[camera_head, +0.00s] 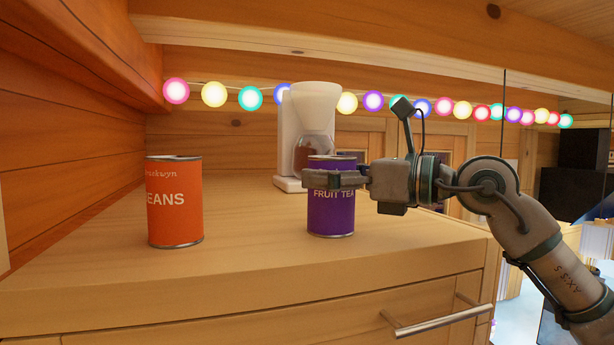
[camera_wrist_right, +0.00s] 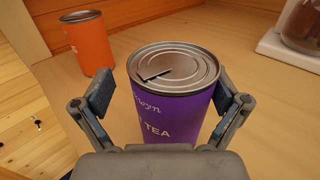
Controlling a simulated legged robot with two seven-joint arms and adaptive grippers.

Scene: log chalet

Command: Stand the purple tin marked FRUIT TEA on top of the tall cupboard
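The purple tin marked FRUIT TEA (camera_head: 331,216) stands upright on the top of a wooden cabinet (camera_head: 255,265). My right gripper (camera_head: 335,180) reaches in from the right at the height of the tin's upper part. In the right wrist view the tin (camera_wrist_right: 172,112) is between the two fingers, its metal lid facing up. The fingers are apart, with a small gap showing at the left finger; the right finger is close to the tin, and contact there is unclear. I cannot tell whether this cabinet is the tall cupboard. My left gripper is not in view.
An orange tin marked EANS (camera_head: 175,203) stands to the left on the same top. A white coffee maker (camera_head: 290,140) stands behind the purple tin. A drawer with a metal handle (camera_head: 437,320) is at the front. Bare wood lies between the tins.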

